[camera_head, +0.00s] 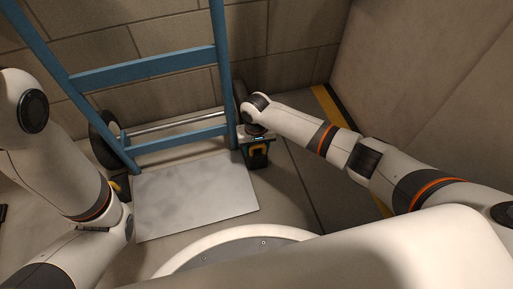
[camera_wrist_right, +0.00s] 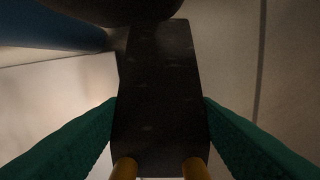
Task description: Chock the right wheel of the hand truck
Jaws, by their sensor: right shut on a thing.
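The blue hand truck (camera_head: 145,72) stands against the block wall, its grey toe plate (camera_head: 195,195) flat on the floor. Its right wheel (camera_head: 240,90) is mostly hidden behind my right wrist; a dark rounded edge, likely this wheel, shows at the top of the right wrist view (camera_wrist_right: 140,8). My right gripper (camera_wrist_right: 158,125) is shut on a black chock (camera_wrist_right: 160,85) with a yellow handle, low beside the toe plate; the chock (camera_head: 258,160) also shows in the head view. The chock's far end is close to the wheel; I cannot tell whether they touch. My left gripper is out of view.
The left wheel (camera_head: 104,138) is at the truck's other side. A dark and yellow object (camera_head: 120,186) by it is partly hidden by my left arm. A yellow and black strip (camera_head: 326,105) runs along the right wall. Floor right of the chock is clear.

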